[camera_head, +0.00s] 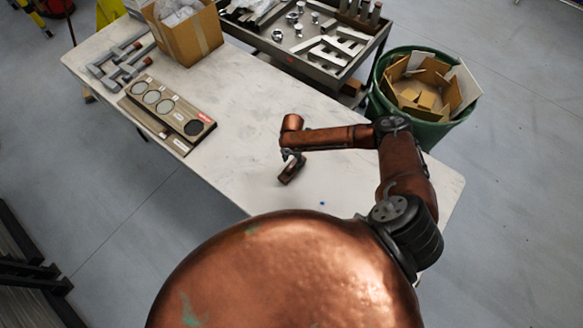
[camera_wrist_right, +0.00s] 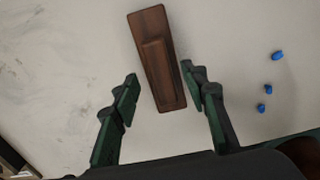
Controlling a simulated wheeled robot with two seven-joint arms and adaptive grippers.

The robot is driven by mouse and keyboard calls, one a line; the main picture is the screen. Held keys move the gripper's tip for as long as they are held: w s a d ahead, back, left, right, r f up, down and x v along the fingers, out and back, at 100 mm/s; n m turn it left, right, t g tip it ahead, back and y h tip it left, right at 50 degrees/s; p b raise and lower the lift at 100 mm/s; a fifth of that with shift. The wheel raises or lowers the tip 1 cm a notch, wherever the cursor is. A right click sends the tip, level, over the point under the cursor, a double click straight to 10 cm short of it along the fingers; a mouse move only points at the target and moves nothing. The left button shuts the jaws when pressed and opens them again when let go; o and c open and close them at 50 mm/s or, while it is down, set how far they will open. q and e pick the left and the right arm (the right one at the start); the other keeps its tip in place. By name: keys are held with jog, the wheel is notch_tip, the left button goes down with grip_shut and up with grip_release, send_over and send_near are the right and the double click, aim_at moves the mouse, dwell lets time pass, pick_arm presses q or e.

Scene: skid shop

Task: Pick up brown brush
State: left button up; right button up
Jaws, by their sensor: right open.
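The brown brush (camera_head: 290,173) lies on the white table, just below my right gripper in the head view. In the right wrist view the brush (camera_wrist_right: 157,62) is a long dark brown wooden block with a raised middle part, slightly tilted. My right gripper (camera_wrist_right: 161,92) is open, with one green finger on each side of the brush's near end. Gaps show between the fingers and the brush. The right gripper (camera_head: 290,157) is small in the head view and partly hidden by its arm. My left gripper is not in view.
On the table (camera_head: 240,130) are a sample board (camera_head: 168,110), grey clamps (camera_head: 121,62) and a cardboard box (camera_head: 185,35). Small blue pieces (camera_wrist_right: 268,88) lie right of the brush. A green bin (camera_head: 425,128) and a metal parts cart (camera_head: 300,68) stand behind the table.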

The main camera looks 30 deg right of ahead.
jog(key=shift+s+f, duration=0.1)
jog(key=shift+f, duration=1.2)
jog(key=shift+c, duration=0.3)
grip_shut()
